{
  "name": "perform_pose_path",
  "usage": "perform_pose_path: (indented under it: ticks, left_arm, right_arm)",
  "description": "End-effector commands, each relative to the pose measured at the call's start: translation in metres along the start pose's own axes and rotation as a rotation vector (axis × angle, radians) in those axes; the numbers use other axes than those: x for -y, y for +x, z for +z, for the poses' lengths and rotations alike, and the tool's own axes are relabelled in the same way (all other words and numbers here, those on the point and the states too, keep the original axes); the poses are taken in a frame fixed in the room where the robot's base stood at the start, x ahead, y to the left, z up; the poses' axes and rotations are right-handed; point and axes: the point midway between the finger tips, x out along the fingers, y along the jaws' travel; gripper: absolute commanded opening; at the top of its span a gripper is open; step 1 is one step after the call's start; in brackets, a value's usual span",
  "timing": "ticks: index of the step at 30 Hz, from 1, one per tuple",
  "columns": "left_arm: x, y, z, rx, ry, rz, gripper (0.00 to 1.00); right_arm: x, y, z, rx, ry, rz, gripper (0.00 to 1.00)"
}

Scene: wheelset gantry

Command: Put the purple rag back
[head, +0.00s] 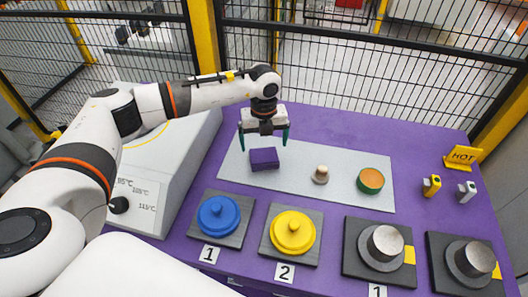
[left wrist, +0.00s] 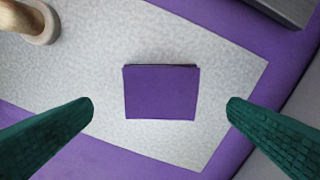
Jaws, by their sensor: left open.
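The purple rag (head: 264,159) is a folded, block-like rectangle lying on the light grey mat (head: 340,190), toward the mat's left end. In the left wrist view the rag (left wrist: 160,92) lies near the middle, between the fingers and clear of both. My left gripper (head: 265,142) is open and empty above the rag, with its green fingers spread wide. In the left wrist view the fingers of this gripper (left wrist: 160,110) come in from the lower corners. My right gripper is not in view.
A wooden-topped peg (head: 321,174) and an orange-topped green cylinder (head: 371,180) stand on the mat. In front are a blue lidded disc (head: 218,214), a yellow one (head: 292,232) and two metal cylinders on dark plates. A HOT sign (head: 462,157) stands at right. A mesh fence runs behind the table.

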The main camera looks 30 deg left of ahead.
Motion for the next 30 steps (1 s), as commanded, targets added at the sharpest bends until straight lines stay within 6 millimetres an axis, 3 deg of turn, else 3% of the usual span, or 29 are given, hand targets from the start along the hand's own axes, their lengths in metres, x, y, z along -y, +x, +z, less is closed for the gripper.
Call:
perform_pose_path:
  ticks: [6,12,30]
  left_arm:
    - [0.0,-0.042,0.0,-0.002,0.001,0.001,0.98]
    - [0.0,-0.062,0.0,0.0,0.001,0.0,0.98]
    - [0.0,-0.064,0.0,0.0,0.0,-0.001,0.98]
  right_arm:
    - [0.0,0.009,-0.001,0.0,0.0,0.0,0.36]
    - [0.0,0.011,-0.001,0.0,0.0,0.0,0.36]
    - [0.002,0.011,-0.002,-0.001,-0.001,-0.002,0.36]
